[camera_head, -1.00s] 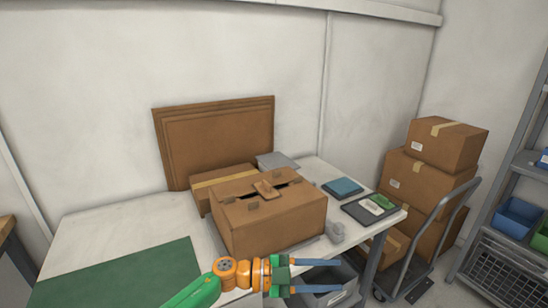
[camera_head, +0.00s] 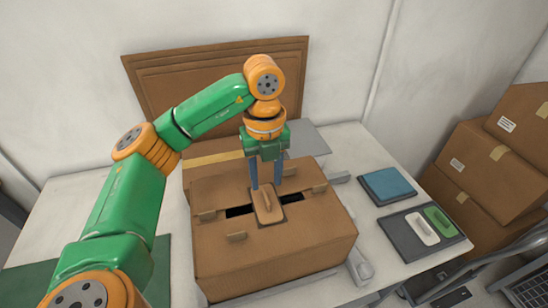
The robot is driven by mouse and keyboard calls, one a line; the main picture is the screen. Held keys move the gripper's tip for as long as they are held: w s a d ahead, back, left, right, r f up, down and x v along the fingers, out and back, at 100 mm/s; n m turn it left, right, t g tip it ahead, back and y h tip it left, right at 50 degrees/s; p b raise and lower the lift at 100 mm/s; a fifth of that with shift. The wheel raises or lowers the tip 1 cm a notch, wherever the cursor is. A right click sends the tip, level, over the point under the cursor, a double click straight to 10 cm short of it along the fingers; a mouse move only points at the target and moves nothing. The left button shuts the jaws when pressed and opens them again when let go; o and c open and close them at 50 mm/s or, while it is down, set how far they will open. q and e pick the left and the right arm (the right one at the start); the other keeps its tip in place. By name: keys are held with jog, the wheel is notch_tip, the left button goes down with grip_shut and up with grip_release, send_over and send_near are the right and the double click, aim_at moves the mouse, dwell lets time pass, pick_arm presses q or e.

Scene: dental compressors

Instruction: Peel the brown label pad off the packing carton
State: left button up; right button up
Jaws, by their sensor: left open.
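The packing carton (camera_head: 275,258) stands on the white table, with a dark slot across its top and small brown tabs along the edges. The brown label pad (camera_head: 268,207) lies on top of the carton across the middle of the slot, with a raised ridge on it. My left gripper (camera_head: 266,187) points down over the carton, open, with its two blue-grey fingers at the far end of the pad. Whether the fingers touch the pad I cannot tell. My right gripper is not in view.
A taped carton (camera_head: 205,165) and flat brown boards (camera_head: 200,68) stand behind. To the right lie a blue pad (camera_head: 387,185) and a dark tray (camera_head: 398,235) with a white and a green piece. Stacked boxes (camera_head: 475,160) stand beyond the table's right edge.

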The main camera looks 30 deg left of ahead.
aim_at(266, 195)
pick_arm(q)
jog(key=f, duration=0.1)
jog(key=s+f, duration=0.1)
jog(key=f, duration=0.1)
jog(key=shift+f+p, duration=0.25)
jog(key=shift+p, duration=0.05)
jog(key=shift+w+f, duration=0.3)
jog(key=shift+s, duration=0.1)
grip_shut()
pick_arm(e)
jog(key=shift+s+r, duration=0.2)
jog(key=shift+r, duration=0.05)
pick_arm(q)
jog(key=shift+r+p, duration=1.35)
jog(key=shift+r, duration=0.3)
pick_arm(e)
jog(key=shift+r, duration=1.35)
pick_arm(q)
notch_tip(266, 195, up, 6)
jog(key=p, duration=0.5)
jog(key=shift+f, duration=0.1)
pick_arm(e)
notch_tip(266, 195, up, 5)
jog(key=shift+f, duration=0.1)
